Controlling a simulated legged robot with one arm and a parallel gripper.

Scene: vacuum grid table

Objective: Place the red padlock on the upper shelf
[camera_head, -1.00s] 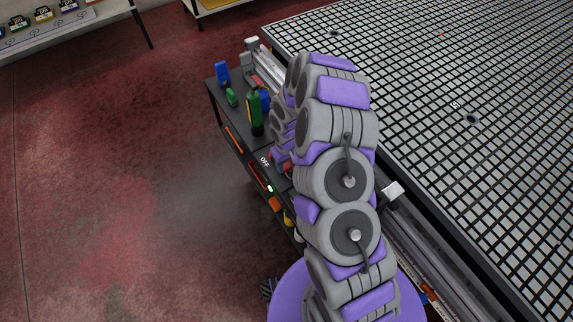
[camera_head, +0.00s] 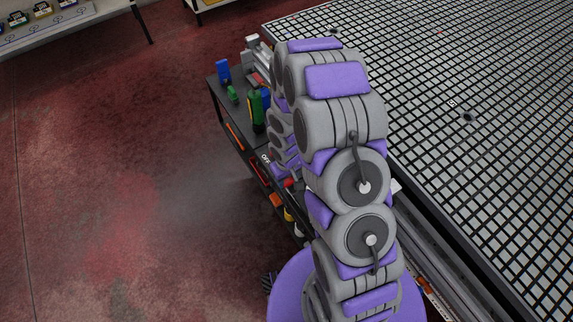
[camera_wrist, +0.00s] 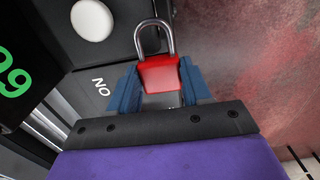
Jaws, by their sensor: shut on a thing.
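The red padlock (camera_wrist: 160,75) with its silver shackle is in the wrist view, between the two blue fingers of my gripper (camera_wrist: 159,68). The gripper is shut on it, and the shackle points up in the picture, away from the palm. In the head view my arm hides most of the gripper; a small red patch (camera_head: 288,183) shows beside the arm, but I cannot tell if it is the padlock. The upper shelf (camera_head: 241,110) is the dark top of a narrow rack left of my arm. The arm covers its near part.
A green bottle (camera_head: 257,110), a blue item (camera_head: 223,70) and a small green item (camera_head: 232,94) stand on the upper shelf. Orange and yellow items sit lower on the rack. The black grid table (camera_head: 470,120) lies to the right. The red floor at left is clear.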

